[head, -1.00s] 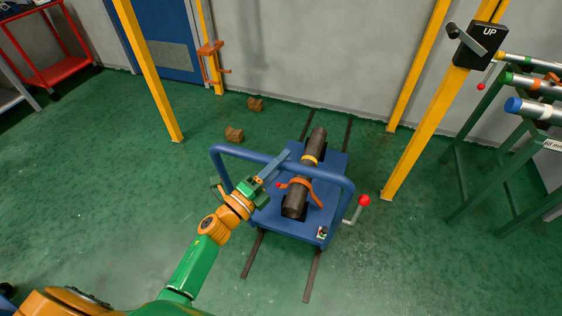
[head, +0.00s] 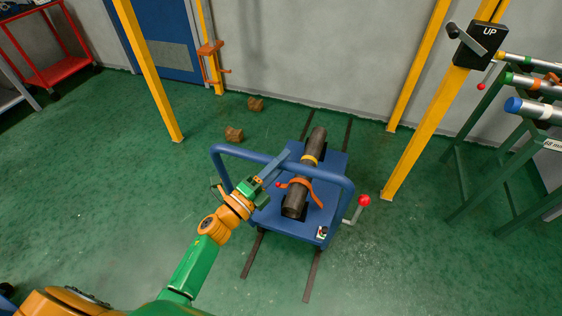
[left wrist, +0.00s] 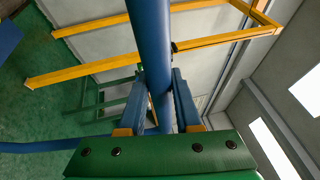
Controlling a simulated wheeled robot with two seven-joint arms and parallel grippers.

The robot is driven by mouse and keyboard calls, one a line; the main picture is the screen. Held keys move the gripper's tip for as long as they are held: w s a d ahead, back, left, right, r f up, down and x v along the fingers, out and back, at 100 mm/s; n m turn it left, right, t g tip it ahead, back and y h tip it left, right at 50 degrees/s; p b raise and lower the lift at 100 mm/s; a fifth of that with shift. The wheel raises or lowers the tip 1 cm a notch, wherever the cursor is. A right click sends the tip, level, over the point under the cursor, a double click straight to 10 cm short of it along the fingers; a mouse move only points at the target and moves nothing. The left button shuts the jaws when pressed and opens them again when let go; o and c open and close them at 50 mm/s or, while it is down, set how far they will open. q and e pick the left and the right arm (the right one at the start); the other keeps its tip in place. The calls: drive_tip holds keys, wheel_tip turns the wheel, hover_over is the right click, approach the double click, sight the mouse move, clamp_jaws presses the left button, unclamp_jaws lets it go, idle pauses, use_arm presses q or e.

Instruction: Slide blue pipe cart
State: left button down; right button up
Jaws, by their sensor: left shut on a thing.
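The blue pipe cart (head: 270,221) stands on dark floor rails. A dark pipe (head: 294,204) with a yellow band lies on it under an orange strap (head: 315,196). The cart's blue push handle (head: 231,150) arches over the near side. My right gripper is not in view.
A lever with a red knob (head: 364,200) sticks out at the cart's right. Yellow posts (head: 426,110) stand on both sides. A green rack (head: 481,130) with pipes is at the right. Brown blocks (head: 234,135) lie behind left. The left floor is mostly clear.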

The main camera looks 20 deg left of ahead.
use_arm(q)
drive_tip(key=shift+s+f, duration=0.3)
drive_tip(key=shift+s, duration=0.1)
drive_tip(key=shift+s+r, duration=0.1)
drive_tip(key=shift+s, duration=0.45)
drive_tip(key=c, duration=0.7)
unclamp_jaws()
drive_tip(key=shift+o, duration=0.5)
drive_tip(key=shift+s+r, duration=0.1)
drive_tip(key=shift+r, duration=0.05)
drive_tip(key=b+v, duration=0.1)
drive_tip(key=v, duration=0.6)
